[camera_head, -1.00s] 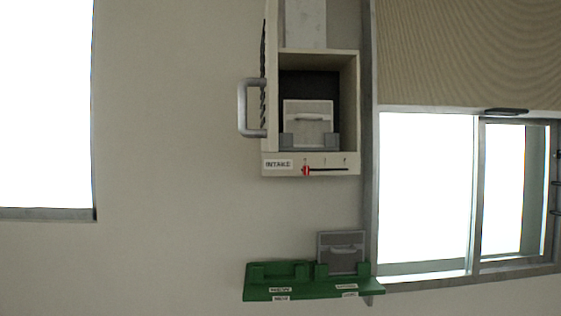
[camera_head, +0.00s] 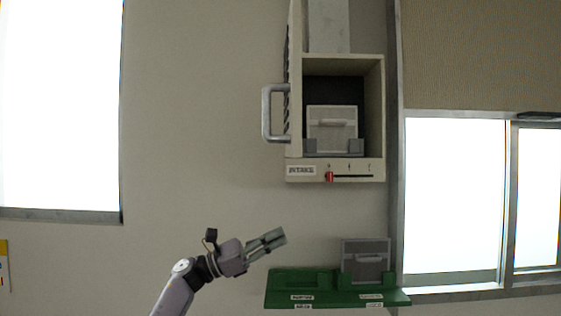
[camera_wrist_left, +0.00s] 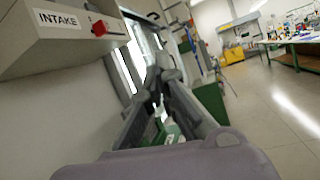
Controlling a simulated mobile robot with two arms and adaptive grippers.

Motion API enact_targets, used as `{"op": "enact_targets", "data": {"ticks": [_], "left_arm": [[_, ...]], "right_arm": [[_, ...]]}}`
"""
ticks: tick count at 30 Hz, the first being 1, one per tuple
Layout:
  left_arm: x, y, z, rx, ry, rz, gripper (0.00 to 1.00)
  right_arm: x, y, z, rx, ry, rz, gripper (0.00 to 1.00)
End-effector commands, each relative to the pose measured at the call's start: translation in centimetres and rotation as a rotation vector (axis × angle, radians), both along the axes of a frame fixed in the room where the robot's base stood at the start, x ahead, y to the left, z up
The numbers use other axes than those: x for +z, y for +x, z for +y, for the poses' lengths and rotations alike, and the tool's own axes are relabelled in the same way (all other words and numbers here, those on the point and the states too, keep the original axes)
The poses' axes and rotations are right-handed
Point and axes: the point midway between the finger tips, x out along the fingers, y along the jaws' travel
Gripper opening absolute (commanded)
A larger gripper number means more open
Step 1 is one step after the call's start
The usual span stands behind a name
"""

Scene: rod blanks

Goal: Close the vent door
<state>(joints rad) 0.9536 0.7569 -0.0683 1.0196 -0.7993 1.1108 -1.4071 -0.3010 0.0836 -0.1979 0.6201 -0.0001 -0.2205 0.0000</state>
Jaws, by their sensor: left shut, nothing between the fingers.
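The vent box (camera_head: 378,120) labelled INTAKE is on the wall in the head view. Its door (camera_head: 294,75) stands open, swung out on the left side, with a grey handle (camera_head: 267,113). A light grey filter panel (camera_head: 332,130) sits upright inside the box. My left gripper (camera_head: 280,241) is below and left of the box, shut and empty, apart from the door and handle. In the left wrist view the vent box's lower front (camera_wrist_left: 60,25) shows at the upper left, with the gripper fingers (camera_wrist_left: 160,90) in the middle. My right gripper is out of view.
A green shelf (camera_head: 300,290) on the wall below the box holds a grey panel (camera_head: 366,260) at its right. A red slider (camera_head: 329,176) is on the box's lower front. Windows (camera_head: 455,200) are at the right. The wall left of the handle is clear.

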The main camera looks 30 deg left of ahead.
Motion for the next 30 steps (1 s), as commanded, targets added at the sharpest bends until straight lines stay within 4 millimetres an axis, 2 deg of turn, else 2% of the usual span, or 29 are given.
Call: {"op": "enact_targets", "data": {"ticks": [1,3,4,7,9,12,15,18,23,30], "left_arm": [[5.0,-2.9,0.4,0.02,0.16,-0.157,0.0],[9.7,-6.8,0.6,0.05,0.377,-0.35,0.0],[11.3,-8.5,0.8,0.065,0.464,-0.424,0.0],[15.3,-13.6,1.7,0.117,0.726,-0.635,0.0],[17.0,-16.5,2.4,0.149,0.868,-0.742,0.0],[18.2,-19.4,3.1,0.18,1.009,-0.838,0.0],[18.7,-20.7,3.5,0.195,1.08,-0.883,0.0],[18.8,-20.8,3.2,0.195,1.099,-0.895,0.0],[18.8,-19.4,1.2,0.193,1.096,-0.896,0.0],[19.0,-16.5,-3.2,0.191,1.092,-0.896,0.0]], "right_arm": [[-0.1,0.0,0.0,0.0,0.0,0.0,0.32],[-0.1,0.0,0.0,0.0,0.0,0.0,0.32],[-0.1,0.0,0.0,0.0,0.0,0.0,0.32],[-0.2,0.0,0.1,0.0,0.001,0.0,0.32],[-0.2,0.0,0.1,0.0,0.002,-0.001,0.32],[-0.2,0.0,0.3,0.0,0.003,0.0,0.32],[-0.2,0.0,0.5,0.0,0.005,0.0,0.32],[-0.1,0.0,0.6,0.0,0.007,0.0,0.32],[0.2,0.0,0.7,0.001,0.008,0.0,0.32],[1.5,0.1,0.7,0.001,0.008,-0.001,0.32]]}}
